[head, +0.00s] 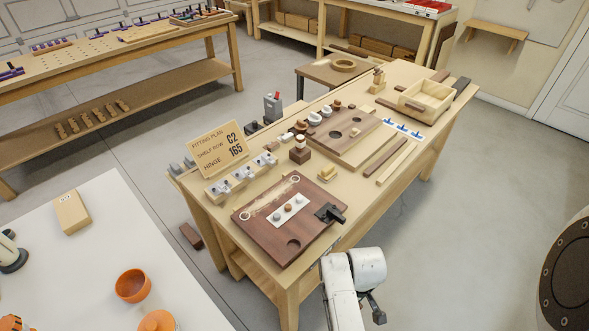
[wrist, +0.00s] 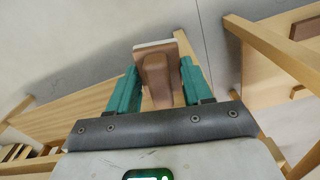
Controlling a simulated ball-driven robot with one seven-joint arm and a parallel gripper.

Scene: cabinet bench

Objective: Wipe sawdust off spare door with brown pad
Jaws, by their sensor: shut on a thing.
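The spare door (head: 268,236) is a dark brown panel lying flat on the near end of the bench. Pale sawdust (head: 270,201) is smeared along its far-left part, between two white rings. A white strip with knobs (head: 288,211) lies on its middle, and a round hole shows near its front edge. In the wrist view, my gripper (wrist: 158,77) has its teal fingers shut on the brown pad (wrist: 155,68), a brown block with a pale edge at its far side. Floor and wooden framing show beyond the pad. In the head view I cannot make out the gripper or pad.
A black clamp-like piece (head: 328,213) sits at the door's right edge. A sign (head: 218,149) and a rack of white fittings (head: 241,179) stand behind the door. A board with holes (head: 345,140) lies farther along. A white table (head: 95,260) stands at left.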

